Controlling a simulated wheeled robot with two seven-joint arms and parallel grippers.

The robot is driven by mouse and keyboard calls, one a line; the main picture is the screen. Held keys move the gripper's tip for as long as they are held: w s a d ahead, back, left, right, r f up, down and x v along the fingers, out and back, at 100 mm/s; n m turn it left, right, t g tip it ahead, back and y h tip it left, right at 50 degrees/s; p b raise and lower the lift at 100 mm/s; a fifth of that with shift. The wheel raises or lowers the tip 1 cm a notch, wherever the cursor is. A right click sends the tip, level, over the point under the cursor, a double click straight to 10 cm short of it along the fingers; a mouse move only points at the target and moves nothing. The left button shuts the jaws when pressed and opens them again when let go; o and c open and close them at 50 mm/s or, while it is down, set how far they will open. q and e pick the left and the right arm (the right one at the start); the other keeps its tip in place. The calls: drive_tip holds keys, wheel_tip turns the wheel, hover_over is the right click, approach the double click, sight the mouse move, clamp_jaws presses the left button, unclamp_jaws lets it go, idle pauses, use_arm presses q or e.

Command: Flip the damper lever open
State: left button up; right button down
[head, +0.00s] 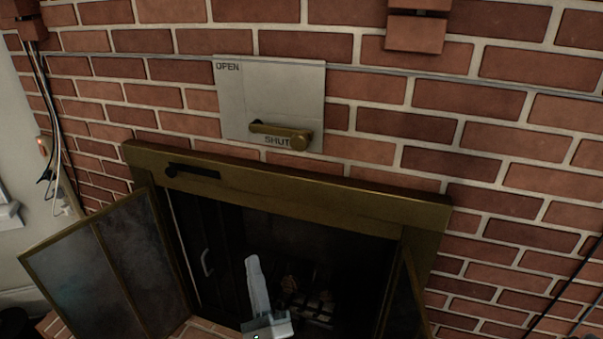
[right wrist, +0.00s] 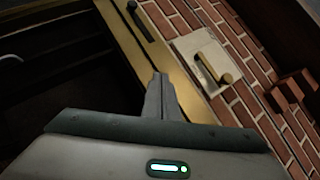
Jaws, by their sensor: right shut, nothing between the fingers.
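The damper lever (head: 278,133) is a brass bar with a round knob at its right end, on a pale metal plate (head: 290,85) on the brick wall. The plate reads OPEN at its top left and SHUT near the bottom. The lever lies nearly level at the plate's bottom, by SHUT. The lever (right wrist: 208,68) and plate (right wrist: 190,45) also show in the right wrist view. My right gripper (head: 253,262) is shut and empty, in front of the firebox, below the lever and apart from it. It shows in the right wrist view (right wrist: 160,78) too. My left gripper is out of view.
A brass fireplace frame (head: 330,199) with a dark slider (head: 193,172) runs below the plate. A glass door (head: 110,262) stands open at the left. Brick blocks (head: 415,32) jut out at the upper right.

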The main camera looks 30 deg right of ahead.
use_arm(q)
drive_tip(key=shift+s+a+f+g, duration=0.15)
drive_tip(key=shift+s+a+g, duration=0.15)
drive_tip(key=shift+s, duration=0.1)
use_arm(e)
drive_tip(key=s+d+r+m+g+h, duration=0.2)
drive_tip(key=r+m+h, duration=0.3)
drive_tip(key=m, duration=0.3)
drive_tip(key=s+d+r+m+g+h, duration=0.2)
drive_tip(key=d+r+m+h, duration=0.3)
drive_tip(key=m+h, duration=0.2)
drive_tip(key=shift+s+r+m+g, duration=0.2)
drive_tip(key=shift+s+m+g, duration=0.15)
drive_tip(key=shift+m, duration=0.45)
